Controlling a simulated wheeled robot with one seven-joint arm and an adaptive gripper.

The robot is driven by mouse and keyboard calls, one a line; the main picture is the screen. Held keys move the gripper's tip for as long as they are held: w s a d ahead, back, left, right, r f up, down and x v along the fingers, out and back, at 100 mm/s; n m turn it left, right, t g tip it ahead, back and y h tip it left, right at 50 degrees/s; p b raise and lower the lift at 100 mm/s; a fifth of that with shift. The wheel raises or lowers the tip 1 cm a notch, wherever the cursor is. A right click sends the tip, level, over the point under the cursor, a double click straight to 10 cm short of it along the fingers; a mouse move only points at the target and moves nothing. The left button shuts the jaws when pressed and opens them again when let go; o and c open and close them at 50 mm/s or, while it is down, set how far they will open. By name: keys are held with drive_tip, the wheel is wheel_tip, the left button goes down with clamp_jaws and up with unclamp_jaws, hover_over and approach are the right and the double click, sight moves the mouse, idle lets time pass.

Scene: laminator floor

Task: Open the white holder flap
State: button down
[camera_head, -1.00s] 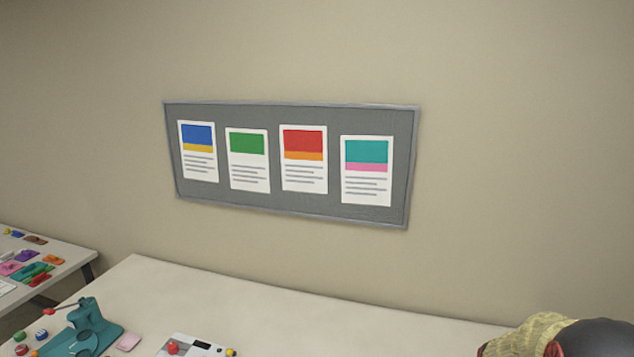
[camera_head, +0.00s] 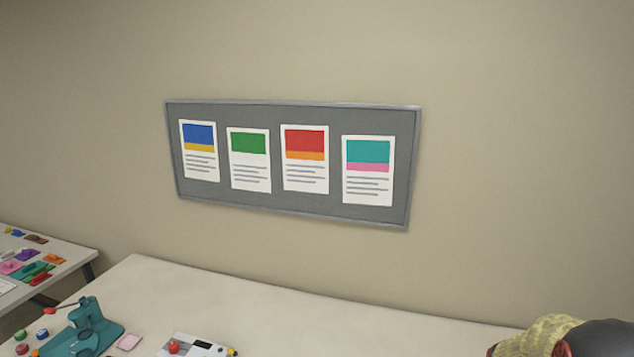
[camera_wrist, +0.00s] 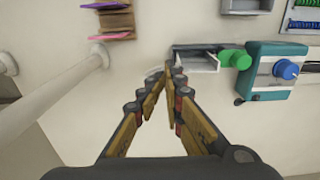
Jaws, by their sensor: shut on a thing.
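The white holder (camera_wrist: 199,62), a small pale box with a grey inside, shows in the wrist view just ahead and right of my fingertips. My gripper (camera_wrist: 168,72) has its two wood-coloured fingers closed to a narrow point at the holder's left end. They are shut on a thin part there, which seems to be the flap; the fingertips hide most of it. How far the flap stands open cannot be told. Neither the holder nor my gripper can be made out in the head view.
Right of the holder are a green knob (camera_wrist: 236,59) and a teal machine with a blue dial (camera_wrist: 286,69). A pale post (camera_wrist: 60,92) stands left. In the head view, a teal press (camera_head: 88,328) and a white device (camera_head: 195,346) stand on the table (camera_head: 250,310).

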drive_tip(key=shift+s+d, duration=0.1)
drive_tip(key=shift+d, duration=0.3)
drive_tip(key=shift+r, duration=0.1)
drive_tip(key=shift+a+r+p, duration=0.1)
drive_tip(key=shift+r+p, duration=0.7)
drive_tip(key=shift+r, duration=0.3)
drive_tip(key=r+p, duration=0.1)
drive_tip(key=a+r+p, duration=0.1)
drive_tip(key=r, duration=0.1)
drive_tip(key=r+p, duration=0.1)
drive_tip(key=shift+w+a+r, duration=0.25)
drive_tip(key=shift+a+r, duration=0.05)
drive_tip(key=shift+a, duration=0.05)
